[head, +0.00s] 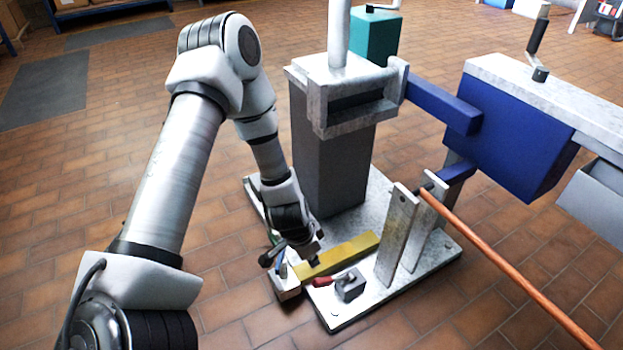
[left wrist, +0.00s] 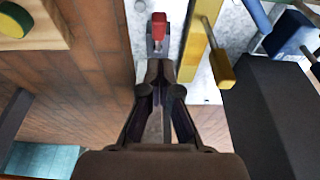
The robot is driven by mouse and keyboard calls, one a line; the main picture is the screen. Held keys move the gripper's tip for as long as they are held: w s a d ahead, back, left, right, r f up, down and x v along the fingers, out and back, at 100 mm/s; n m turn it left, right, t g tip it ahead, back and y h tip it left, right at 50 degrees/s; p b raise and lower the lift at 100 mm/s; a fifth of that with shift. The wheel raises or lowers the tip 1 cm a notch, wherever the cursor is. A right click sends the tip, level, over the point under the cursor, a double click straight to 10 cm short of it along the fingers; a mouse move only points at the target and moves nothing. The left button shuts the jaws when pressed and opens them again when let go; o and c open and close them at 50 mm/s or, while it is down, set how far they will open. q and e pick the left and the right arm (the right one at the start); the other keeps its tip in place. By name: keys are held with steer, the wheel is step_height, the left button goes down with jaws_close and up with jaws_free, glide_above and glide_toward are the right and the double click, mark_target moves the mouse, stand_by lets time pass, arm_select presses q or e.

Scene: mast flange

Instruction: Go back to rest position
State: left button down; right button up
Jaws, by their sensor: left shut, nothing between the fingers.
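My left gripper (head: 314,261) is low over the metal base plate (head: 343,321), close to the yellow bar. Its arm comes in from the left and bends down. In the left wrist view the fingers (left wrist: 158,68) are together with nothing held between them. A small red-handled clamp (head: 350,285) sits on the plate near the gripper; its red handle (left wrist: 159,28) shows just ahead of the fingertips in the left wrist view. Whether the fingertips touch anything is unclear. My right gripper is not in view.
A yellow bar (head: 349,252) lies on the plate beside a dark grey column (head: 328,165). A small tool holder (head: 286,288) is at the plate's left.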

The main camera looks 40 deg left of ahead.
arm_select(q)
steer(key=shift+r, duration=0.95)
